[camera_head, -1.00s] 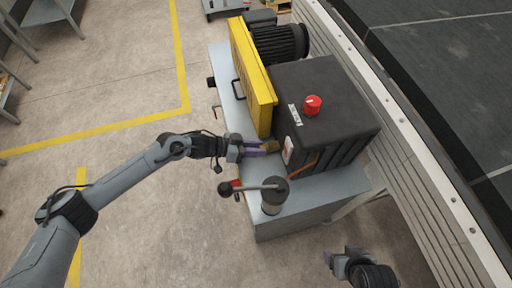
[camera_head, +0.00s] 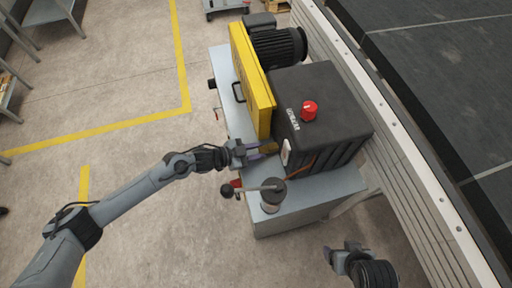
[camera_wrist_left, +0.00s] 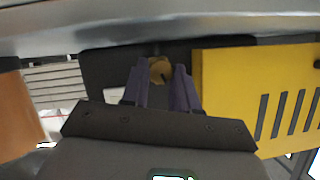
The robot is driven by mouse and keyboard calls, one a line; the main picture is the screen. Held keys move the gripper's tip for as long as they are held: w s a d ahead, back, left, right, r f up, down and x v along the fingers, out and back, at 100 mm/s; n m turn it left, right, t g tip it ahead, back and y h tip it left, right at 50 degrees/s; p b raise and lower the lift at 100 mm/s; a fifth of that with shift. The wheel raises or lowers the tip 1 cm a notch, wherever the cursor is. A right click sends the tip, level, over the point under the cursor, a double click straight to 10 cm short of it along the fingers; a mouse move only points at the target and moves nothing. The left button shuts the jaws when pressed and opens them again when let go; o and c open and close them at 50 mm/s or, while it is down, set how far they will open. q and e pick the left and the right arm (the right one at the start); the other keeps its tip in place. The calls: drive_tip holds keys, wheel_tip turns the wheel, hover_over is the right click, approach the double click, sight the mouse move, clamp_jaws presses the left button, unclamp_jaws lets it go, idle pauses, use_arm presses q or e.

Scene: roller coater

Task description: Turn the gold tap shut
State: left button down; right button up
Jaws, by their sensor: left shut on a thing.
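The gold tap (camera_head: 269,147) is small and sits low on the near side of the black tank, beside the yellow guard. In the left wrist view the tap (camera_wrist_left: 160,72) shows between the purple fingertips. My left gripper (camera_head: 263,149) comes in from the left and is shut on the tap; its fingers (camera_wrist_left: 160,85) lie on either side of it. The fingers partly hide the tap in the head view. My right gripper (camera_head: 338,252) is apart from the machine at the lower right; its finger opening is unclear.
The black tank (camera_head: 318,115) has a red knob (camera_head: 309,111) on top. The yellow guard (camera_head: 250,80) stands close to my left gripper.

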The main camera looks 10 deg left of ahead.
use_arm(q)
drive_tip(key=shift+s+d+f+m+t, duration=0.15)
drive_tip(key=shift+m+t, duration=0.45)
drive_tip(key=shift+m, duration=0.3)
drive_tip(key=shift+m+t+y, duration=0.3)
drive_tip(key=shift+m+t, duration=0.1)
drive_tip(key=shift+m, duration=0.3)
drive_tip(key=c, duration=0.9)
unclamp_jaws()
drive_tip(key=shift+o, duration=0.2)
